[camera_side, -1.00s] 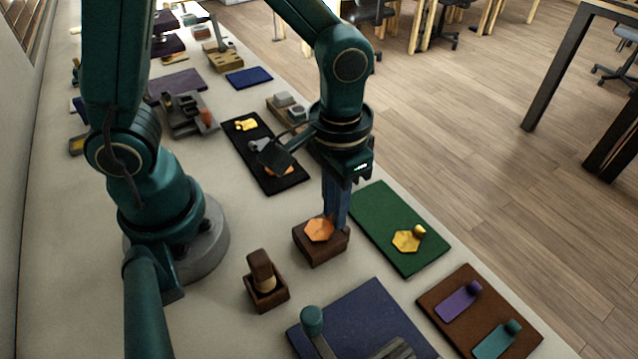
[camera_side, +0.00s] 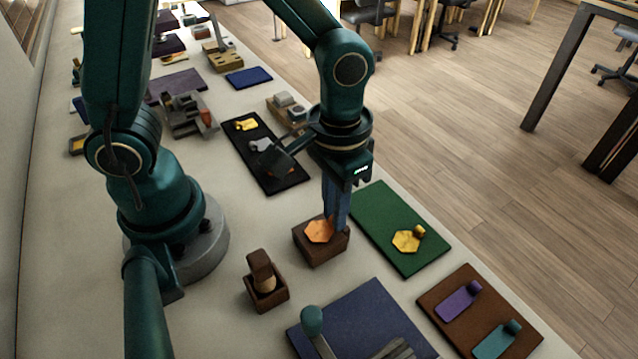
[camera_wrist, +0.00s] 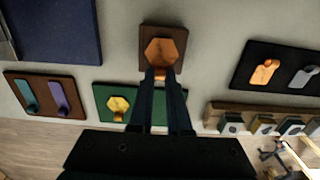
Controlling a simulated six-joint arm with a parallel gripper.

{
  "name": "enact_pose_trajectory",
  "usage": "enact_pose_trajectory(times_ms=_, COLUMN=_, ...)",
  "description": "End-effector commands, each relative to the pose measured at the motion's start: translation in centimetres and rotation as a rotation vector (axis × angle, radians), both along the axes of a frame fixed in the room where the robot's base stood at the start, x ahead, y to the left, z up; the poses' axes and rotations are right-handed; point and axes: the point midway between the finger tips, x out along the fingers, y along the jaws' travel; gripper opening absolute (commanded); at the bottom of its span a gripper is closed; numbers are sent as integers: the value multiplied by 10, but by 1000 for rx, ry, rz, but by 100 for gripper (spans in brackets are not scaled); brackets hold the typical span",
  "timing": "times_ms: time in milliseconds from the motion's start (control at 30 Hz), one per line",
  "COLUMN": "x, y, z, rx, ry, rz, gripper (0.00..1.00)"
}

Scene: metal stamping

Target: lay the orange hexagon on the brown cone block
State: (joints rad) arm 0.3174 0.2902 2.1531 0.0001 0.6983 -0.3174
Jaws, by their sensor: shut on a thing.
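The orange hexagon (camera_side: 319,231) is a flat plate over the top of the brown cone block (camera_side: 322,253). In the wrist view the hexagon (camera_wrist: 160,52) lies within the outline of the brown block (camera_wrist: 177,31), and its tab points toward my fingers. My gripper (camera_side: 332,222) points down at the block's back right edge and is shut on the hexagon's tab. The wrist view also shows my gripper's fingertips (camera_wrist: 160,78) at that tab. The hexagon hides the block's cone. I cannot tell whether the plate rests fully on the block.
A green mat (camera_side: 376,215) with a yellow hexagon (camera_side: 407,241) lies just right of the block. A small brown wooden holder (camera_side: 265,283) stands front left. A navy mat (camera_side: 366,318) lies in front, and a brown mat (camera_side: 447,328) with purple and teal tags front right.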

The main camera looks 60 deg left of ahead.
Motion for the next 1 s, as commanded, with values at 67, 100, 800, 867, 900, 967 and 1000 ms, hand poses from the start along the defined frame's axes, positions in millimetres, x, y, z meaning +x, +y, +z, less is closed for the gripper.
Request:
enact_pose_trajectory(times_ms=67, x=0, y=0, z=0, rx=0, ry=0, rz=0, gripper=0)
enact_pose_trajectory(times_ms=100, x=0, y=0, z=0, rx=0, ry=0, rz=0, gripper=0)
enact_pose_trajectory(times_ms=800, x=0, y=0, z=-4, rx=0, ry=0, rz=0, gripper=51)
enact_pose_trajectory(times_ms=867, x=0, y=0, z=-4, rx=0, ry=0, rz=0, gripper=51)
enact_pose_trajectory(times_ms=900, x=0, y=0, z=-4, rx=0, ry=0, rz=0, gripper=51)
enact_pose_trajectory(times_ms=967, x=0, y=0, z=-4, rx=0, ry=0, rz=0, gripper=51)
enact_pose_trajectory(times_ms=1000, x=0, y=0, z=-4, rx=0, ry=0, rz=0, gripper=51)
